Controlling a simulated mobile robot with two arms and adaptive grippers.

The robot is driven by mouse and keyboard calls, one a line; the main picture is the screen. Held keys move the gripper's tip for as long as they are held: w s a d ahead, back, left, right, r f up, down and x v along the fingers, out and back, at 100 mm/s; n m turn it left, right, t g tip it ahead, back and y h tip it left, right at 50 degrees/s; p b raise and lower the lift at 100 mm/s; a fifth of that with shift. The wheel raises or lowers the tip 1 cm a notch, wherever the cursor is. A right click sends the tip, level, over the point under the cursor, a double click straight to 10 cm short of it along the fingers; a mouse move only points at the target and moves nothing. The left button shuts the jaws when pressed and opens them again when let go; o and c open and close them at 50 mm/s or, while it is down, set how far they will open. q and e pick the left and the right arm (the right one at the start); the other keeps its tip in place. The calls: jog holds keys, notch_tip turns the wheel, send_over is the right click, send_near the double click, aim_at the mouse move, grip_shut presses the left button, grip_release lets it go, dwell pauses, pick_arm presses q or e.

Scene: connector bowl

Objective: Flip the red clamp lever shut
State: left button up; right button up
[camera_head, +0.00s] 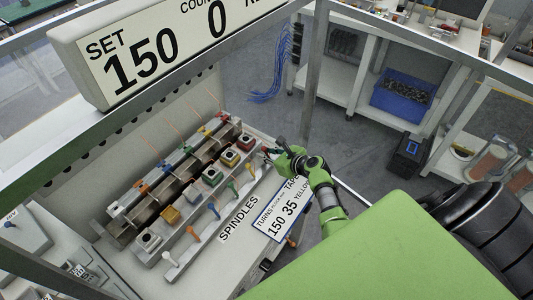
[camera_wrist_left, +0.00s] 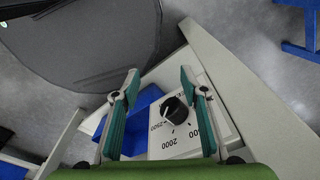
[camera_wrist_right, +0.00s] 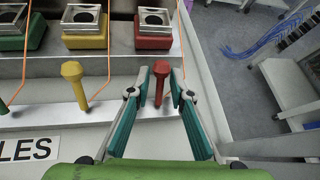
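The red clamp lever (camera_wrist_right: 160,82) stands at the right end of the row of levers, in front of the red block (camera_wrist_right: 153,38). It leans slightly in the right wrist view. My right gripper (camera_wrist_right: 159,90) is open, with one finger on each side of the lever; I cannot tell whether they touch it. In the head view my right gripper (camera_head: 273,153) is at the far right end of the lever row and largely hides the red lever. My left gripper (camera_wrist_left: 161,76) is open and empty, above a box with a black knob (camera_wrist_left: 174,109).
The yellow lever (camera_wrist_right: 75,82) stands left of the red one, beside the yellow block (camera_wrist_right: 84,27). Thin orange wires rise near the levers. The counter sign (camera_head: 160,45) hangs above the bench. A blue bin (camera_wrist_left: 140,120) lies below my left gripper.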

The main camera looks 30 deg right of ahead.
dwell(0.3)
jog(key=v, duration=1.2)
jog(key=shift+a, duration=0.1)
dwell(0.3)
